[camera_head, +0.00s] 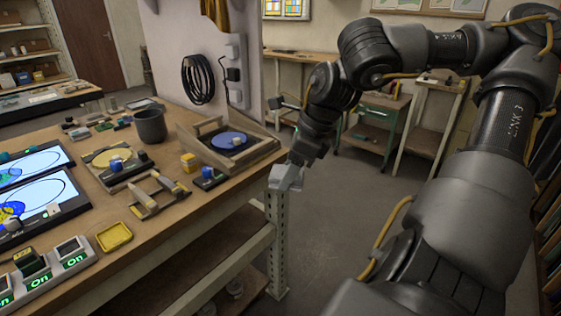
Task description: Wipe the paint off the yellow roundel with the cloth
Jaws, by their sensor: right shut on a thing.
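My right gripper (289,174) is at the table's right corner, pointing down. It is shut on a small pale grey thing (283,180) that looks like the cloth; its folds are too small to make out. A yellow roundel (101,158) appears to lie on a dark square board at the middle left of the table, with a small blue-topped thing on or beside it. The gripper is well to the right of it and apart from it. Any paint on the roundel is too small to tell. My left gripper is not in view.
A wooden tray (262,152) holds a blue disc (229,140). A grey cup (150,125), a wooden rack (158,205), a yellow dish (114,237) and lit panels (40,162) crowd the table. Switches marked "On" (72,258) line the front. Floor (340,230) is clear at right.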

